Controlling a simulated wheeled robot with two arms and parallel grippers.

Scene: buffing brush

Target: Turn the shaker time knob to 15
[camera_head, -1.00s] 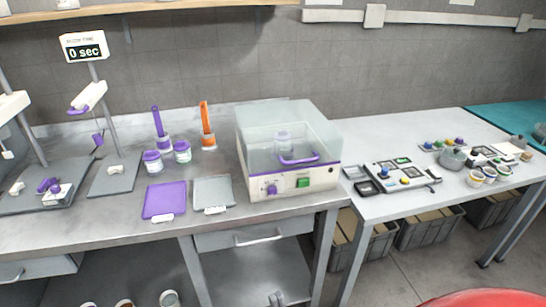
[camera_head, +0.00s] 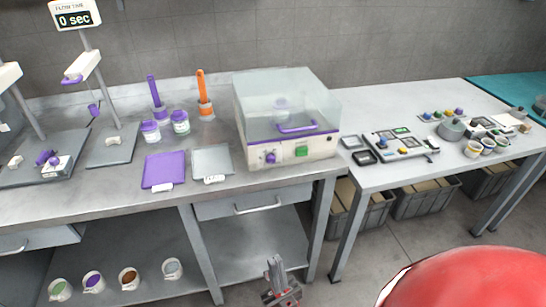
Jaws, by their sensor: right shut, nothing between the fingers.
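The shaker (camera_head: 288,120) is a white box with a clear lid on the bench at the centre. Its purple time knob (camera_head: 270,158) is on the front panel, left of a green button (camera_head: 301,151). The knob's markings are too small to read. A purple handle (camera_head: 297,127) is on the lid, and a jar shows faintly inside. My right gripper (camera_head: 274,264) is at the bottom centre, below and in front of the bench, well away from the knob. It is shut and empty. My left gripper is not in view.
A purple tray (camera_head: 164,171) and a grey tray (camera_head: 212,162) lie left of the shaker. Two jars and two brushes stand behind them. Several cups sit on the lower shelf. A red rounded object (camera_head: 470,280) fills the bottom right.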

